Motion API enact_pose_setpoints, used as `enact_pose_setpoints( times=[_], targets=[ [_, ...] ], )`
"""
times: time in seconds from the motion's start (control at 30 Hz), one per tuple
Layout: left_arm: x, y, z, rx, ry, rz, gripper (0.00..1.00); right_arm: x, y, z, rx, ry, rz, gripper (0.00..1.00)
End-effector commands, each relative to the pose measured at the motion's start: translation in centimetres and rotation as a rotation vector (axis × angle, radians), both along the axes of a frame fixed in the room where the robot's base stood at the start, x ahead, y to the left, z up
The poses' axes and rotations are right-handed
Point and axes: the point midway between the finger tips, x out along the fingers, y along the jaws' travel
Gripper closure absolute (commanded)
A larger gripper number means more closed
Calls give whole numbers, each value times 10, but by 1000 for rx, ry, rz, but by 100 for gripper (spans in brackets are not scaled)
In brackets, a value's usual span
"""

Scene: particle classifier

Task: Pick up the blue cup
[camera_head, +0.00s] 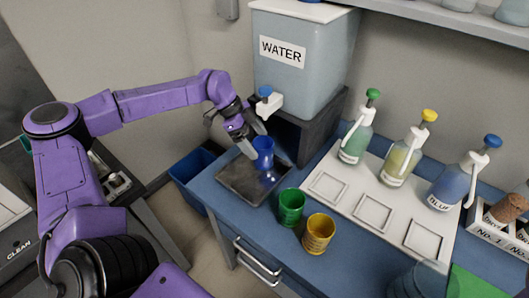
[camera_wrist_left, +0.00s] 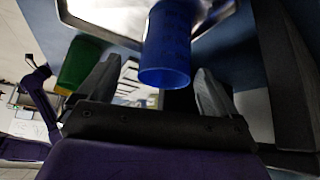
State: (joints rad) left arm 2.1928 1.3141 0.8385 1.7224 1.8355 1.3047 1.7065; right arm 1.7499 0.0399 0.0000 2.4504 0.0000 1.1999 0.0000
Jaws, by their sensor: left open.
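The blue cup (camera_head: 263,153) stands upright on the grey metal tray (camera_head: 238,185) below the water tank's tap. My left gripper (camera_head: 257,146) is open at the cup's upper part, with one fingertip on its near left and the other behind it. In the left wrist view the blue cup (camera_wrist_left: 168,40) shows between the two spread fingers (camera_wrist_left: 158,66), with gaps on both sides. Whether the cup is fully between the fingertips or just ahead of them I cannot tell. My right gripper is not in view.
The water tank (camera_head: 300,75) and its blue-knobbed tap (camera_head: 268,102) are close above my gripper. A green cup (camera_head: 291,207) and a yellow cup (camera_head: 318,234) stand right of the tray. Pump bottles (camera_head: 405,158) stand on a white panel. A blue bin (camera_head: 190,180) is left.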

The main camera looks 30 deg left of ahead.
Motion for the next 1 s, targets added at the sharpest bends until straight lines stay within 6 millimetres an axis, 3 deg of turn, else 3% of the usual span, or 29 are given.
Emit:
enact_pose_setpoints(
  times=[0.4,0.63,0.8,0.9,1.0],
  targets=[
    [14,-27,-50,0,2,1,7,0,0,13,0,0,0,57],
    [15,-28,-52,1,-2,2,7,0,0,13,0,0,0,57],
    [15,-28,-52,0,-1,2,63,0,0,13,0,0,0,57],
    [15,-28,-51,1,-2,2,74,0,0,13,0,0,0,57],
    [15,-28,-51,1,-2,2,74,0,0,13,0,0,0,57]
  ],
)
